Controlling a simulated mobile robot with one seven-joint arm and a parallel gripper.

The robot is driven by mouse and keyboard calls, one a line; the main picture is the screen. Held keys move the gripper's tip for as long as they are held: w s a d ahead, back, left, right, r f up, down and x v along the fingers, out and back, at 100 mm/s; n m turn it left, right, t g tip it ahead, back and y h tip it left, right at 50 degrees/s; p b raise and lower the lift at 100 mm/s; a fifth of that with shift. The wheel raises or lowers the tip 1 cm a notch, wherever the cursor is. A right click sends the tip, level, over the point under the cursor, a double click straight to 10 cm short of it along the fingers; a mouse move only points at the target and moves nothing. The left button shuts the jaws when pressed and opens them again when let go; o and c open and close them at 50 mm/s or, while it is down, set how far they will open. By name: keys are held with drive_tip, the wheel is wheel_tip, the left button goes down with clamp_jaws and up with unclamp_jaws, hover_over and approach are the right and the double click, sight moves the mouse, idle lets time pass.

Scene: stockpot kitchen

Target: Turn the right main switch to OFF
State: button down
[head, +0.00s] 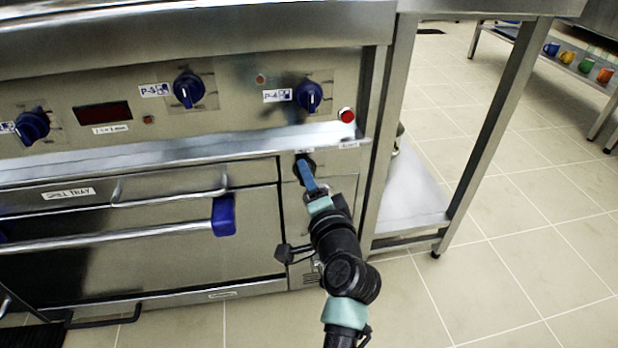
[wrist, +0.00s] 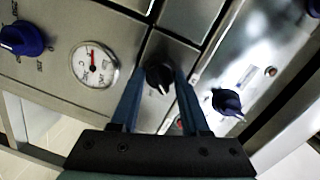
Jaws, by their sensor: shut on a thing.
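The right main switch is a small dark rotary knob (head: 305,157) on the narrow panel right of the oven door, under the steel ledge. In the wrist view the black knob (wrist: 159,75) sits between the two blue fingertips, with a light mark on its lower part. My gripper (head: 303,166) reaches up to it from below. In the wrist view my gripper (wrist: 160,78) is shut on the knob, one finger on each side. The labels around the switch are too small or hidden to read, so its setting cannot be told.
The oven handle (head: 223,214) is at left. An open steel stand (head: 415,205) is at right. A round gauge (wrist: 95,64) shows in the wrist view.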

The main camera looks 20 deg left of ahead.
drive_tip(key=shift+s+n+h+b, duration=0.1)
drive_tip(key=shift+n+h+b, duration=0.35)
drive_tip(key=shift+n, duration=2.85)
drive_tip(key=shift+c, duration=2)
unclamp_jaws()
drive_tip(key=p+v, duration=0.4)
drive_tip(key=v, duration=0.9)
drive_tip(key=shift+a+p, duration=0.15)
drive_tip(key=shift+p, duration=0.25)
drive_tip(key=shift+f, duration=0.15)
